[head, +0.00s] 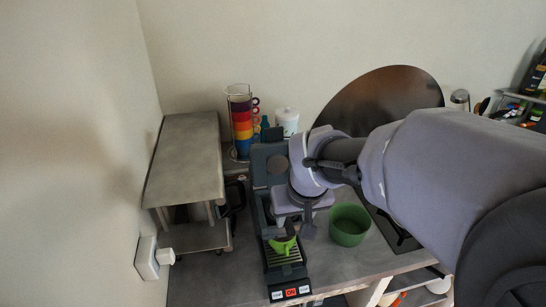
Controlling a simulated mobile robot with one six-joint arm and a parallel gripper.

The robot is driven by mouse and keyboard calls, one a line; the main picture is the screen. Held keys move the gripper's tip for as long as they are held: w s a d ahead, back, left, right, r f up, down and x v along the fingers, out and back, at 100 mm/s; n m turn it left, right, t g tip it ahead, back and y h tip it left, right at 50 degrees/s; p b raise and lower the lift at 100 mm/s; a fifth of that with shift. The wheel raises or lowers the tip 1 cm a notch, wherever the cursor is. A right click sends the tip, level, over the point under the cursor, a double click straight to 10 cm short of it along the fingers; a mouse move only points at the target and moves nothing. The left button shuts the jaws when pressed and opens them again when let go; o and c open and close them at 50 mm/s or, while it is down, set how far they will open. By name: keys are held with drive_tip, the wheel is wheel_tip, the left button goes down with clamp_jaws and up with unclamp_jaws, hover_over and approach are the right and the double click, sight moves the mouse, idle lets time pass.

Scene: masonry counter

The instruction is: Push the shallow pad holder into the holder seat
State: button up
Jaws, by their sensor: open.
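A dark coffee machine (261,181) stands on the counter, with a slatted drip tray (282,258) and a row of buttons (291,292) at its front. A small bright green piece (283,245) shows over the drip tray; I cannot tell whether it is a cup or part of a holder. My gripper (295,223) is open, pointing down at the machine's right side, just above and right of the green piece. My wrist covers the middle of the machine. I cannot make out the pad holder or the holder seat; contact with the gripper is unclear.
A green bowl (349,226) stands close right of my gripper. A grey metal shelf (184,168) is at the left. A rack of coloured cups (241,122) and a white jar (287,120) stand behind. A large dark round board (385,92) leans on the wall.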

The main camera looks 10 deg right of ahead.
drive_tip(key=p+v, duration=0.2)
drive_tip(key=v, duration=1)
drive_tip(key=shift+p, duration=0.3)
drive_tip(key=s+a+f+m+y+b, duration=0.1)
drive_tip(key=s+a+f+m+b, duration=0.1)
drive_tip(key=s+f+b, duration=0.4)
drive_tip(key=s+a+f+m+t+y+b, duration=0.1)
drive_tip(key=s+a+f+m+b, duration=0.1)
drive_tip(key=s+f+b, duration=0.4)
wheel_tip(320, 180, down, 6)
drive_tip(key=b, duration=0.4)
drive_tip(key=shift+s+f+t, duration=0.2)
drive_tip(key=shift+s+t, duration=0.1)
drive_tip(key=shift+s, duration=0.1)
drive_tip(key=shift+c, duration=0.5)
